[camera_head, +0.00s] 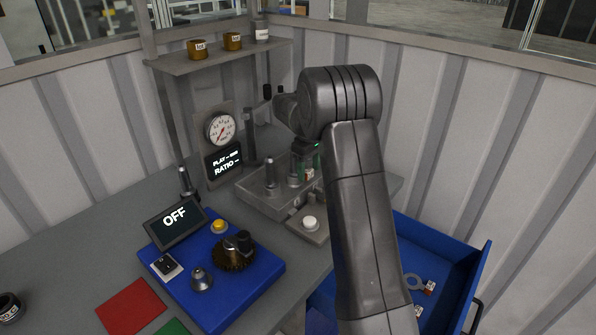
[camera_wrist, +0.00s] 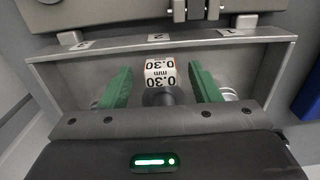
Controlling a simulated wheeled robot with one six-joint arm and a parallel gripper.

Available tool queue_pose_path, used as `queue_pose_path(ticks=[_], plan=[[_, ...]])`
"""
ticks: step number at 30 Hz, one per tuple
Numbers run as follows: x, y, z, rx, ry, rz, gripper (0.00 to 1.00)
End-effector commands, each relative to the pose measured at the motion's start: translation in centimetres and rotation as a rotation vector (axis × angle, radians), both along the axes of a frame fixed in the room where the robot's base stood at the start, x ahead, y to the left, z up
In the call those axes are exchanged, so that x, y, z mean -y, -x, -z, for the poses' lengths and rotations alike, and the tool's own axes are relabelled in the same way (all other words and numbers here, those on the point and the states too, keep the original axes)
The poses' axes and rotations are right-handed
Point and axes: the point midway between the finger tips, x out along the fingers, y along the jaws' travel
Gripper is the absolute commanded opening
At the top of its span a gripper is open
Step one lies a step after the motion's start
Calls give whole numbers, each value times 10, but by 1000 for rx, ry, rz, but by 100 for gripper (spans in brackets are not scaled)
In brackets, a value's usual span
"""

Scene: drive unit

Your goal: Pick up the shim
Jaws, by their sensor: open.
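A shim tag (camera_wrist: 160,72) marked "0.30 mm", white with an orange band, shows in the wrist view. It stands between the two green fingers of my gripper (camera_wrist: 162,84), with a visible gap on each side. A dark round post or knob is just in front of it. The fingers are open and reach into a grey tray (camera_wrist: 262,36) with numbered places 1, 2 and 3. In the head view my gripper (camera_head: 307,160) is low over the grey fixture at the back of the bench, partly hidden by my arm. The shim's own body is mostly hidden.
A blue board (camera_head: 190,315) bears a gear (camera_head: 234,258) and an "OFF" display (camera_head: 175,222). A dial gauge (camera_head: 220,128) and a shelf (camera_head: 215,57) stand behind.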

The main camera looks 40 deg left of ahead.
Motion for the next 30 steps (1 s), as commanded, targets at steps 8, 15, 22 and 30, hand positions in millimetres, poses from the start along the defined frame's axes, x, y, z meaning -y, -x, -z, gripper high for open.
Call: queue_pose_path(ticks=[8, 15, 22, 30], plan=[[0, 0, 7, 1, -1, 0, 56], [0, 0, 7, 1, -1, 0, 17], [0, 0, 6, 1, -1, 0, 10], [0, 0, -4, 2, -2, 0, 10]])
